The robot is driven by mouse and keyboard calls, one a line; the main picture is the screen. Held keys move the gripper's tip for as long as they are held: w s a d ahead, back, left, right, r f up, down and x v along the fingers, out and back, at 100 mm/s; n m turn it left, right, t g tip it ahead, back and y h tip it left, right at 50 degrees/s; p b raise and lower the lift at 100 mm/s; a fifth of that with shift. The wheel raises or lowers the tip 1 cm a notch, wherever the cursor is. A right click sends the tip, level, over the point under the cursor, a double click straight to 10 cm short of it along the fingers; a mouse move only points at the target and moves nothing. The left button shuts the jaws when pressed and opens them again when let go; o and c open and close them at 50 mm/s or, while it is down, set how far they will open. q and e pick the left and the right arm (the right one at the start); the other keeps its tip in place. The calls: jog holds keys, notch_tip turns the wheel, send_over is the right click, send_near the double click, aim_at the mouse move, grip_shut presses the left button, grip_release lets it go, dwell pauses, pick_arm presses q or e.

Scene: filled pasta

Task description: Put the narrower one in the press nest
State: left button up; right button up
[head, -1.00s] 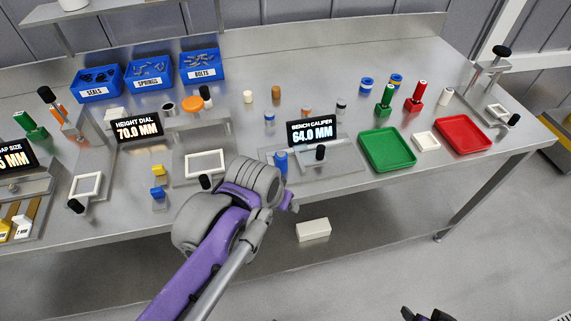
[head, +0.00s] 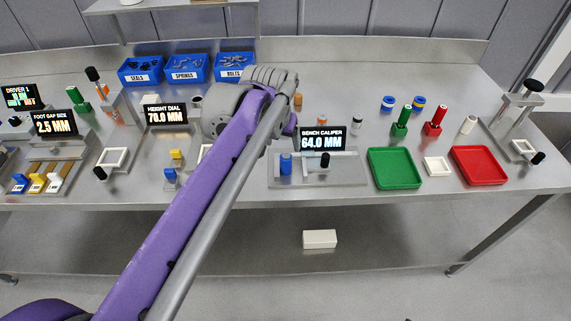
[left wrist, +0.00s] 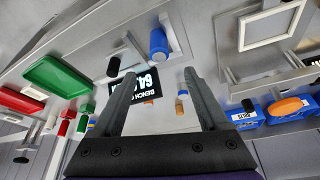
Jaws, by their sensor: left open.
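My left gripper is open and empty; its fingers (left wrist: 160,82) show in the left wrist view above the table near the bench caliper display. In the head view its wrist hides the jaws. A blue cylinder (head: 286,163) stands on the bench caliper (head: 348,172), which reads 64.0 mm; it also shows in the left wrist view (left wrist: 158,44). Small capped cylinders stand behind, one orange-topped (head: 324,120) and one dark-topped (head: 357,121). A press (head: 520,105) with a white square nest (head: 523,148) stands at the right. I cannot tell which piece is narrower.
A green tray (head: 396,168), a white square pad (head: 437,166) and a red tray (head: 479,165) lie right of the caliper. Blue bins (head: 187,69) line the back. My left arm hides part of the table.

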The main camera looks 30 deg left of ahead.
aim_at(286, 155)
pick_arm(q)
jog(key=x, duration=0.7)
jog(key=shift+s+d+f, duration=0.1)
jog(key=shift+f, duration=0.1)
grip_shut()
